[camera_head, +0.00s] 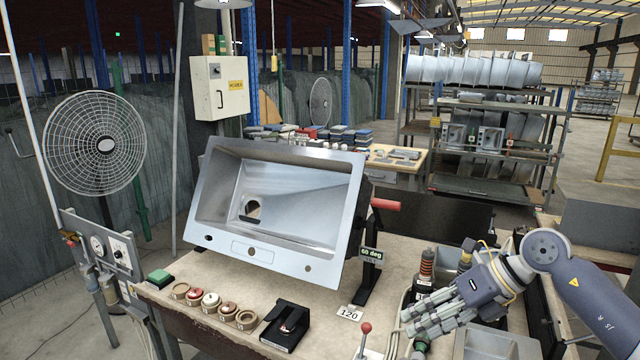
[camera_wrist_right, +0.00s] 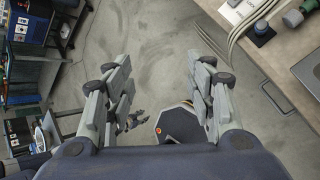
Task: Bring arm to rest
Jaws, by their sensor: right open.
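My right arm (camera_head: 585,285) comes in from the right edge. My left gripper is not in view. A steel sink (camera_head: 310,205) is held tilted on a stand on the workbench (camera_head: 410,258), apart from the gripper.
Several small round pots (camera_head: 211,302) and a black box (camera_head: 286,325) lie along the bench's front edge. A red-knobbed lever (camera_head: 366,328) stands near the gripper. A fan (camera_head: 95,143) stands at left. Racks with sinks (camera_head: 490,140) are behind. Cables (camera_wrist_right: 250,22) run along the bench edge.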

